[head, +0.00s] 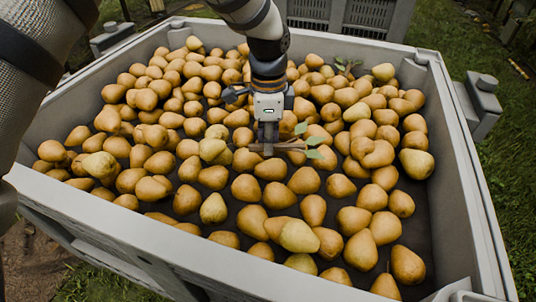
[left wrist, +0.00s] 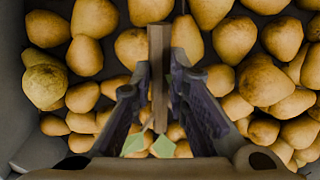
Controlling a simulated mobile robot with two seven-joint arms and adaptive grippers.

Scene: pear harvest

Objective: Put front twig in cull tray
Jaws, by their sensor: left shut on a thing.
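My left gripper (head: 268,142) points down over the middle of the pear bin (head: 478,205). It is shut on the front twig (head: 290,148), a brown stick with green leaves towards its right end in the head view. In the left wrist view the twig (left wrist: 158,70) runs lengthwise between the two fingers (left wrist: 158,85), with pale green leaves at the lower end. The twig is just above or at the top of the pears; I cannot tell if it touches them. I do not see the cull tray for certain. My right gripper is not in view.
Many yellow-brown pears (head: 313,210) cover the bin floor, with dark bare floor between some. Another leafy sprig (head: 347,66) lies among the pears at the back. The bin's grey walls stand above the pears. Grey slatted crates (head: 368,14) stand behind, on grass.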

